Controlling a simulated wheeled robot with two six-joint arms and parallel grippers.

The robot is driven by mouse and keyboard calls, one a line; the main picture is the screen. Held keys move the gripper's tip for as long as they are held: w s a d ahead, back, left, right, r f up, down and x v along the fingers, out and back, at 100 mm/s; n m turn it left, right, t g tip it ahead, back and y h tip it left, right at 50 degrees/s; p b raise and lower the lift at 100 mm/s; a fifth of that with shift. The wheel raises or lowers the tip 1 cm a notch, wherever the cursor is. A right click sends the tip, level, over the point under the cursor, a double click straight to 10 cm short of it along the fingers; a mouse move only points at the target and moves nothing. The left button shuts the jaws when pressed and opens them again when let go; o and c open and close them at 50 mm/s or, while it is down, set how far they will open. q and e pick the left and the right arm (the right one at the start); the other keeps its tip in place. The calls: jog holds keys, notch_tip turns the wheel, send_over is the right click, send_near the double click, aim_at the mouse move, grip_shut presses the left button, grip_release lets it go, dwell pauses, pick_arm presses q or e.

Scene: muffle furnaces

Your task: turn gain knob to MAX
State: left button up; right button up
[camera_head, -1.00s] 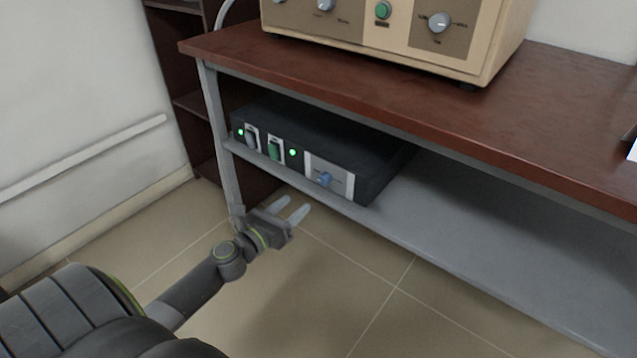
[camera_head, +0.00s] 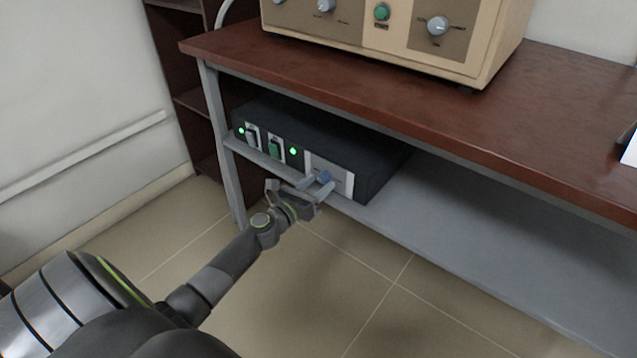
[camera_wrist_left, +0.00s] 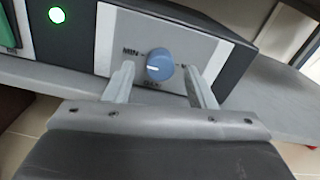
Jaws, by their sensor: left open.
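The blue gain knob (camera_head: 324,176) is on the light panel (camera_head: 344,183) at the right end of a dark box's front, on the lower shelf. In the left wrist view the knob (camera_wrist_left: 160,64) has a white pointer line aimed left, below the MIN label (camera_wrist_left: 131,51). The label at its right is mostly hidden by a finger. My left gripper (camera_head: 322,188) is open, with its fingers reaching toward the panel. In the left wrist view the fingers (camera_wrist_left: 160,82) stand on both sides of the knob, with gaps visible. My right gripper is not in view.
The dark box (camera_head: 300,135) also carries a grey switch (camera_head: 252,136), a green switch (camera_head: 276,148) and lit green lamps. The brown tabletop (camera_head: 420,115) overhangs it and bears a beige furnace unit (camera_head: 480,50). The shelf (camera_head: 450,215) right of the box is clear.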

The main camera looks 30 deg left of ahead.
pick_arm(q)
jog(key=shift+w, duration=0.45)
jog(key=c, duration=1)
jog(key=shift+o, duration=0.2)
